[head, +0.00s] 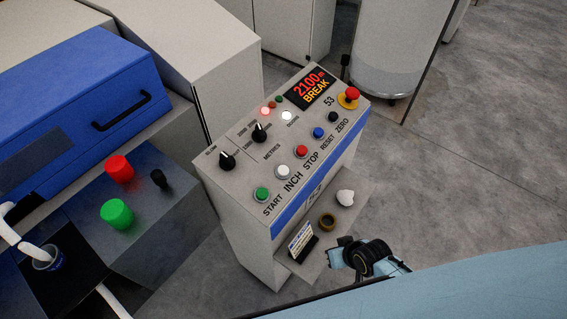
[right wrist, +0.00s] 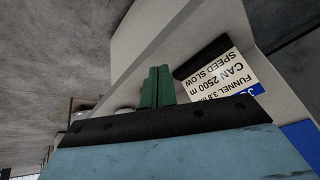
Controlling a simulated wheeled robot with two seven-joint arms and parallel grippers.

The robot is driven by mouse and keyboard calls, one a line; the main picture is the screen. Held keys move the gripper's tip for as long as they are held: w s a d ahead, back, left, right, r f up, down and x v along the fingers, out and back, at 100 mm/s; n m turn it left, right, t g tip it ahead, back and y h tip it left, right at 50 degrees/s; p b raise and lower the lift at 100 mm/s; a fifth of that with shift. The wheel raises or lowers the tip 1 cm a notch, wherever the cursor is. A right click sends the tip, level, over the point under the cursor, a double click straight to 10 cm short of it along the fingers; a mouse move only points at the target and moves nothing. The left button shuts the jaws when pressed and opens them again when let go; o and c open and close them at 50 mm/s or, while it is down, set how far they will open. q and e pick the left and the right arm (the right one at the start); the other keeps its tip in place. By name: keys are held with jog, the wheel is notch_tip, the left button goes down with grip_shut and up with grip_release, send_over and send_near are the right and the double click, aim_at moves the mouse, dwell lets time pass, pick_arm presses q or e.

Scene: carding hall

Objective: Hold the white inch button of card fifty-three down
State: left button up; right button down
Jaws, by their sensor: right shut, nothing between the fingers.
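The panel of card 53 (head: 240,178) stands in the middle of the head view, with its top face tilted up. The white inch button (head: 283,172) sits above the word INCH, between the green start button (head: 262,194) and the red stop button (head: 301,152). Nothing covers it. My right gripper (head: 335,256) is low at the front of the panel, beside its small ledge, well apart from the inch button. Its green fingers (right wrist: 157,87) are shut and empty in the right wrist view. My left gripper is not in view.
On the ledge are a label card (head: 301,240), a brown ring (head: 327,222) and a white lump (head: 345,197). The display (head: 312,87) reads 2100 m BREAK. A red mushroom button (head: 352,94) is at the far right corner. Blue machinery (head: 75,95) stands left; open floor lies right.

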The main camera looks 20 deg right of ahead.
jog(key=w+a+r+t+y+p, duration=0.1)
jog(key=w+r, duration=0.4)
jog(key=r, duration=0.5)
jog(key=w+a+r+t+y+p, duration=0.1)
jog(key=w+a+r+y, duration=0.2)
jog(key=r, duration=0.8)
jog(key=w+a+r+t+y+p, duration=0.1)
jog(key=w+a+r, duration=0.3)
jog(key=r, duration=0.7)
jog(key=w+y, duration=0.1)
jog(key=w, duration=0.1)
jog(key=shift+w+r+m+t+p, duration=0.25)
jog(key=shift+w+m+t+p, duration=0.05)
jog(key=shift+w+p, duration=0.1)
jog(key=b, duration=0.8)
send_near(280, 168)
jog(key=w+a, duration=0.1)
jog(key=w, duration=0.1)
jog(key=w+a, duration=0.1)
jog(key=a, duration=0.1)
jog(key=shift+w+a+f, duration=0.15)
jog(key=shift+w+f, duration=0.1)
jog(key=shift+w, duration=0.1)
jog(key=shift+w+a+f, duration=0.1)
jog(key=shift+w+f, duration=0.05)
jog(key=shift+f, duration=0.4)
jog(key=shift+f, duration=0.1)
jog(key=shift+w+a+f, duration=0.1)
jog(key=shift+f, duration=0.2)
